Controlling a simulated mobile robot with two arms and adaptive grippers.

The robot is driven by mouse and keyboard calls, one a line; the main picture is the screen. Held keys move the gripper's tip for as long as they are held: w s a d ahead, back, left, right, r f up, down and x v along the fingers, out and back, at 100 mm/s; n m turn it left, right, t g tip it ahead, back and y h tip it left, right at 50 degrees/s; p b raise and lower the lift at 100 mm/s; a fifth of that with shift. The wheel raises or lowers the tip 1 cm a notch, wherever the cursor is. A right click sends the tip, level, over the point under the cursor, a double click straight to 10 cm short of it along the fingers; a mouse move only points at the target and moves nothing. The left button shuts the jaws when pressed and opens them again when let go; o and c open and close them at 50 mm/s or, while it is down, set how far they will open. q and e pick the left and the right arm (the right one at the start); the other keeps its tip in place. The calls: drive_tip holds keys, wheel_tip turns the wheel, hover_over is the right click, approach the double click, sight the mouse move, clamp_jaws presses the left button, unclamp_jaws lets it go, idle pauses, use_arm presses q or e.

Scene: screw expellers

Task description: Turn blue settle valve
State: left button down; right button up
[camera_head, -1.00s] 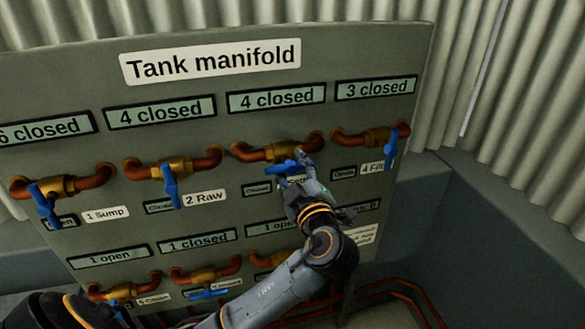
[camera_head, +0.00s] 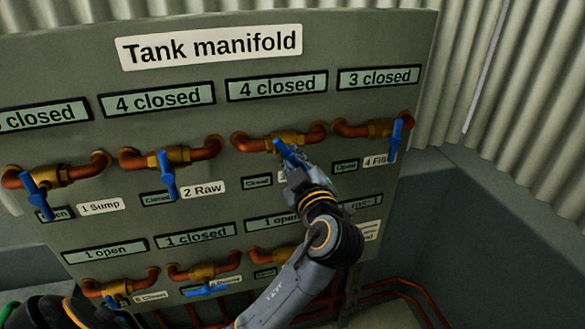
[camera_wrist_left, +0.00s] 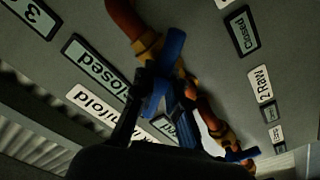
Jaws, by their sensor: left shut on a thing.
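The settle valve is the third brass valve (camera_head: 283,138) in the top row of the manifold panel, below a display reading "4 closed" (camera_head: 277,85). Its name label is mostly hidden behind my gripper. Its blue handle (camera_head: 279,146) slants from upper left to lower right. My left gripper (camera_head: 291,160) is shut on this handle, reaching up from below. In the left wrist view the blue handle (camera_wrist_left: 170,55) lies between the two dark fingers (camera_wrist_left: 155,95). My right gripper is not in view.
Neighbouring valves have blue handles: 2 Raw (camera_head: 167,176) on the left and a valve labelled 4 (camera_head: 395,140) close on the right. A lower row of valves (camera_head: 204,271) sits below, partly behind my arm. Corrugated wall (camera_head: 490,100) stands on the right.

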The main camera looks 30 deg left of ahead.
use_arm(q)
drive_tip(key=shift+f+m+b, duration=0.1)
drive_tip(key=shift+m+b, duration=0.25)
drive_tip(key=shift+m, duration=1.45)
drive_tip(key=m, duration=0.3)
drive_tip(key=shift+p, duration=0.4)
drive_tip(key=shift+m+p, duration=0.45)
drive_tip(key=shift+m, duration=1.25)
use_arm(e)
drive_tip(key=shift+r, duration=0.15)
use_arm(q)
drive_tip(key=c, duration=0.8)
unclamp_jaws()
drive_tip(key=shift+d, duration=0.1)
drive_tip(key=shift+c, duration=0.2)
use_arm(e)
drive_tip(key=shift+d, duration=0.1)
